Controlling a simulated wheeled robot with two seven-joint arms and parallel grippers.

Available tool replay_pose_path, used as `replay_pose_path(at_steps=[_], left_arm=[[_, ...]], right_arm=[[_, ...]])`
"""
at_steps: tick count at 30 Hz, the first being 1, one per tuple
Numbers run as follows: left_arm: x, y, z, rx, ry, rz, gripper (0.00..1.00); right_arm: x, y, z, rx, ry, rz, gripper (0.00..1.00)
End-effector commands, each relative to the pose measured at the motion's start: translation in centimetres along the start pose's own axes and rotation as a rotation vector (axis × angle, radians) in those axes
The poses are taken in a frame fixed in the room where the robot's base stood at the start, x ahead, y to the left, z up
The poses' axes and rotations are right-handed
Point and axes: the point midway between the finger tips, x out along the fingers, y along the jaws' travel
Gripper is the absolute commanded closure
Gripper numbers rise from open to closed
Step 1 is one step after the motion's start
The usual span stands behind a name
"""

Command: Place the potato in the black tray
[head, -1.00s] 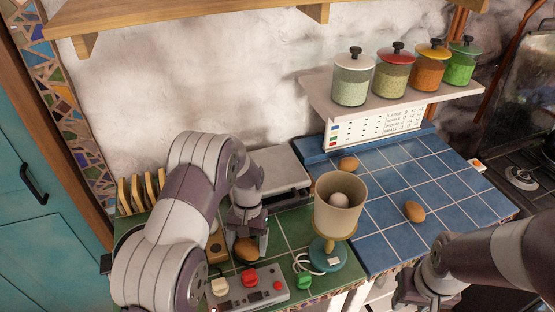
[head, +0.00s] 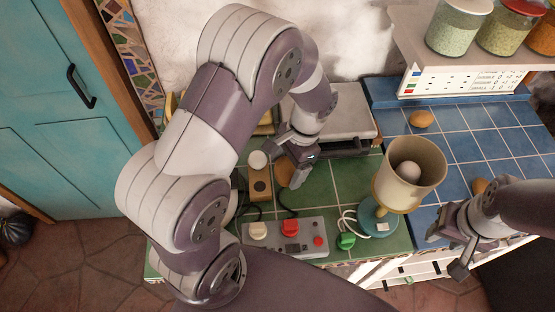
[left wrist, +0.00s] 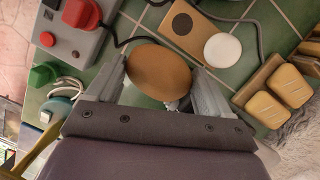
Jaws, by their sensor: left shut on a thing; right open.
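A brown oval potato (head: 286,172) is at the green tiles, partly hidden by my left gripper (head: 297,178). In the left wrist view the potato (left wrist: 159,72) lies between the two fingers, and the gripper is shut on it. Whether it touches the tiles is unclear. My right gripper (head: 450,250) is open and empty at the counter's front edge, right of the lamp. I cannot clearly make out a black tray. A flat grey plate with a dark edge (head: 345,108) lies behind my left gripper.
A lamp with a beige shade (head: 408,172) stands right of the potato. A grey control box (head: 285,240) with red and white knobs is in front. Brown lumps (head: 422,118) rest on the blue tiles. Jars (head: 460,25) stand on a shelf. Bread-like slices (left wrist: 275,90) show in the wrist view.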

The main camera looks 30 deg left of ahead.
Motion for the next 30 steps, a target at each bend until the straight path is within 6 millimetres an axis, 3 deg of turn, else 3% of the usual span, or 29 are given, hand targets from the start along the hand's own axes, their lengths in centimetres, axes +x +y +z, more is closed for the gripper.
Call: replay_pose_path(at_steps=[3,13,23,24,25,30], left_arm=[[2.5,0.1,-0.6,0.005,-0.005,0.001,0.59],[7.3,0.1,-2.0,0.002,-0.003,0.001,0.59],[7.9,0.0,-2.2,0.000,-0.001,0.000,0.59],[7.8,0.0,-2.2,0.000,0.000,0.000,0.13],[7.8,0.0,-2.2,0.000,0.000,0.000,0.08],[7.8,0.0,-2.2,0.000,0.000,0.000,0.08]], right_arm=[[-0.5,0.0,-0.1,0.000,0.000,0.000,0.57],[-1.0,0.0,-0.1,0.000,0.000,0.000,0.57],[-0.7,0.0,-0.1,0.000,0.000,0.000,0.57],[-0.7,0.0,-0.1,0.000,0.000,0.000,0.57],[-0.7,0.0,-0.1,0.000,0.000,0.000,0.57],[-0.7,0.0,-0.1,0.000,0.000,0.000,0.57]])
